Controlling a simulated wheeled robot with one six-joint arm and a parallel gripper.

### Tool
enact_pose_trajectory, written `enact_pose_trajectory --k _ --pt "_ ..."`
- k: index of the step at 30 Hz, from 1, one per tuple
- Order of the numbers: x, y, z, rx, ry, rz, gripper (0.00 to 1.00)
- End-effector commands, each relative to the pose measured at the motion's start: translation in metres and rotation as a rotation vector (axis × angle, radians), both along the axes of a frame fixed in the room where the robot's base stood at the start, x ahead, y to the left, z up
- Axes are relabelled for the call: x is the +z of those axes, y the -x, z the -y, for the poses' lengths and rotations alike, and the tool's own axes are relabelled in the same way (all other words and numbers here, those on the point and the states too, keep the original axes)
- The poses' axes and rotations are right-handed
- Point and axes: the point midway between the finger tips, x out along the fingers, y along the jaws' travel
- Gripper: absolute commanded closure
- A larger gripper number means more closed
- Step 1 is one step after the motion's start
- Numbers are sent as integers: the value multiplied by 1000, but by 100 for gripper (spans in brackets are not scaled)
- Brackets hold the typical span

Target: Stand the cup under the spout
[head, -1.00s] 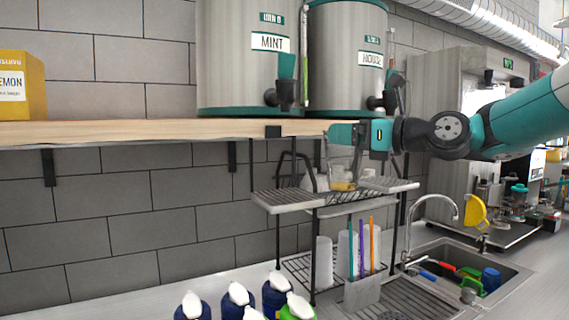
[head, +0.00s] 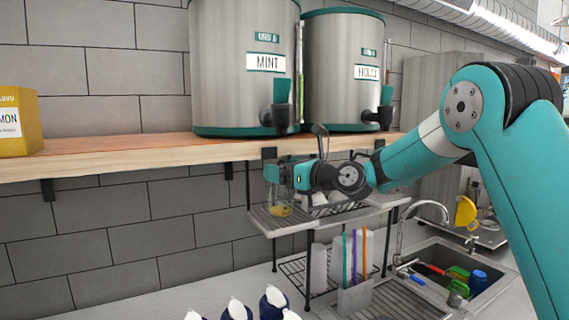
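A clear cup (head: 279,203) with something yellow in its bottom hangs at my gripper (head: 275,178). The gripper appears shut on the cup's upper part; its fingertips are small and hard to make out. The cup looks upright, below the front edge of the wooden shelf, over or in front of the left end of the rack's top tier. Two steel urns stand on the shelf. The MINT urn (head: 243,70) has a dark spout with a teal handle (head: 280,108), above the gripper. The second urn (head: 340,75) has a similar spout (head: 379,110) farther right.
The wooden shelf (head: 110,160) runs across the view between cup and spouts. A wire rack (head: 280,222) with cups and straws stands below. A yellow box (head: 18,120) sits at the shelf's left end. The sink (head: 480,290) and faucet (head: 440,210) are right; bottles (head: 272,302) stand in front.

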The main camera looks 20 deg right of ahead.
Motion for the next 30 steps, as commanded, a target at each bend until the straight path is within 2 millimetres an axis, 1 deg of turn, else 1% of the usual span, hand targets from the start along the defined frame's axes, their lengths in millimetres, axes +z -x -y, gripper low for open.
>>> enact_pose_trajectory --k 10,11,12,13,22,26,30 --pt "-4 0 0 0 -1 1 50" --pt "-4 0 0 0 -1 1 11" --pt "-3 0 0 0 -1 1 2" --pt "-3 0 0 0 -1 1 0" --pt "-1 2 2 -1 0 2 0" --pt "-4 17 15 -4 -1 3 0" --pt "-5 43 33 -6 -1 4 0"
